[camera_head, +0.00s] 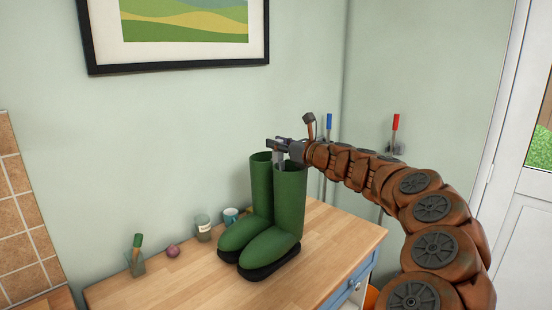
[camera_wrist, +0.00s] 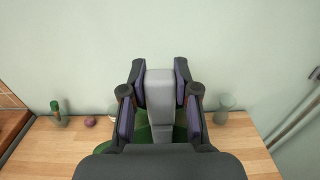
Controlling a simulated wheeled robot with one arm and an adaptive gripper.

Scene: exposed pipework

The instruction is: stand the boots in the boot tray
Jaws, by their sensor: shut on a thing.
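Two green boots (camera_head: 272,210) with dark soles stand upright side by side on a wooden worktop (camera_head: 335,245). My gripper (camera_head: 283,144) is at the top of the boots, reaching in from the right. In the wrist view my gripper (camera_wrist: 160,90) is shut on a grey upright piece (camera_wrist: 160,100) between its fingers. Green boot (camera_wrist: 143,134) shows just below and beside that piece; most of the boots is hidden there by my gripper. How the grey piece joins the boots is not clear. I see no boot tray in either view.
Behind and left of the boots are a glass jar (camera_head: 203,228), a mug (camera_head: 231,215), a purple onion (camera_head: 172,251) and a glass with a green-topped item (camera_head: 137,256). The worktop right of the boots is clear. Pipes with blue (camera_head: 329,121) and red (camera_head: 395,122) handles run behind my arm.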

